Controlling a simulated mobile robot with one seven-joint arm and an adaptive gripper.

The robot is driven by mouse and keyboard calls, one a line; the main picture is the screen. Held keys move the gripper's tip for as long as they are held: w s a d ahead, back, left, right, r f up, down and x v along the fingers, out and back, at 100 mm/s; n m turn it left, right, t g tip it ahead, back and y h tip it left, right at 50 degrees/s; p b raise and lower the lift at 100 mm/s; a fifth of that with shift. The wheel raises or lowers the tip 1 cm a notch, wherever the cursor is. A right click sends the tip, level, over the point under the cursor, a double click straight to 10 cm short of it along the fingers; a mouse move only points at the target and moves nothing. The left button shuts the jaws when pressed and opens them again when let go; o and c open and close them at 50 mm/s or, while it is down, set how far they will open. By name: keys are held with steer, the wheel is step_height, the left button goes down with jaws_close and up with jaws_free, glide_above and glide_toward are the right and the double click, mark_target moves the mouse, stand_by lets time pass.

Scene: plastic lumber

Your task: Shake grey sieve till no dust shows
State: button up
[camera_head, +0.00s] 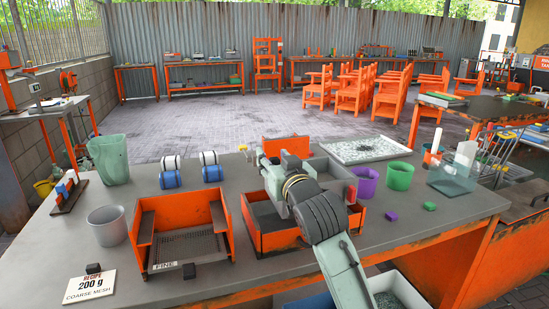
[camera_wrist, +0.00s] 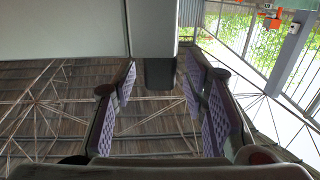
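A grey, open box-like piece, which I take to be the grey sieve (camera_head: 338,177), is on the table's middle behind my gripper (camera_head: 287,178). In the wrist view my gripper's purple-padded fingers (camera_wrist: 158,78) stand close on both sides of a grey bar with a dark end, which looks like the sieve's handle (camera_wrist: 155,28). A pale grey wall fills the upper left there. An orange tray (camera_head: 272,242) with a grey inside lies below my gripper. My arm hides part of the sieve, and its mesh and any dust on it cannot be seen.
An orange sieve (camera_head: 190,268) marked FINE stands left. A grey bucket (camera_head: 108,226), blue and white rolls (camera_head: 170,180) and a recipe card (camera_head: 90,286) are left.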

steer(key=shift+c, duration=0.2)
jaws_close()
stand_by(0.6)
